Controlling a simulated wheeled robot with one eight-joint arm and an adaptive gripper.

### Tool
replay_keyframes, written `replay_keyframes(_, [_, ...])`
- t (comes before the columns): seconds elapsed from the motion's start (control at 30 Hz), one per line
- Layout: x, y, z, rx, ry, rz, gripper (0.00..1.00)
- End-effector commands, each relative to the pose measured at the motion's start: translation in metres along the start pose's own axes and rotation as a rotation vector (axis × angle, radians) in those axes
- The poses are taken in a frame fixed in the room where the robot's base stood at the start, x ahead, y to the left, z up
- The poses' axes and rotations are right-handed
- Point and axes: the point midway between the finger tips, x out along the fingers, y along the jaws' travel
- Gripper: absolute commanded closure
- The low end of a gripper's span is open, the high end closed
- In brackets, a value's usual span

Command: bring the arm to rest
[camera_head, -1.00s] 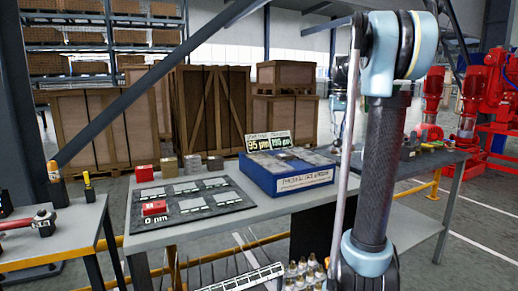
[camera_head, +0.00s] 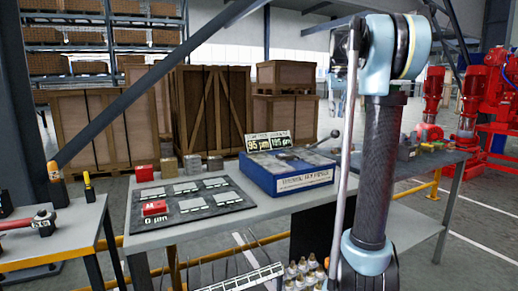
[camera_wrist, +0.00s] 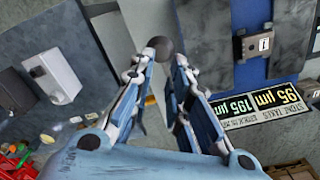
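My arm (camera_head: 375,150) stands upright at the right of the head view. My gripper (camera_wrist: 163,68) is open and empty in the wrist view, its two blue fingers apart. A dark round knob (camera_wrist: 162,48) shows at the gap between the fingertips; I cannot tell from this view how far beyond them it lies. In the head view the gripper is mostly hidden behind my arm, raised above the bench. Below it, a lever with a dark knob (camera_head: 335,133) sticks up from the blue box (camera_head: 303,182), apart from the gripper.
The grey bench (camera_head: 262,207) carries a dark mat (camera_head: 222,201) with several pale plates and a red block (camera_head: 154,208). A sign (camera_head: 269,142) reads 95 and 195 µm. A side table (camera_head: 80,232) stands left. Wooden crates (camera_head: 213,110) are behind, red pumps (camera_head: 485,100) right.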

Motion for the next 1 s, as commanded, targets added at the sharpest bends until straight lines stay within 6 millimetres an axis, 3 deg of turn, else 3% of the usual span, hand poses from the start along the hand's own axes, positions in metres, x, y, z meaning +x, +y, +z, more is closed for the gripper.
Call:
replay_keyframes(0.33, [0.001,0.0,0.0,0.0,0.0,0.0,0.83])
replay_keyframes(0.47, [0.005,-0.001,0.009,0.0,0.004,0.0,0.83])
replay_keyframes(0.67, [0.029,-0.008,0.052,-0.001,0.026,0.002,0.83])
replay_keyframes(1.0, [0.099,-0.02,0.144,0.0,0.072,0.005,0.83])
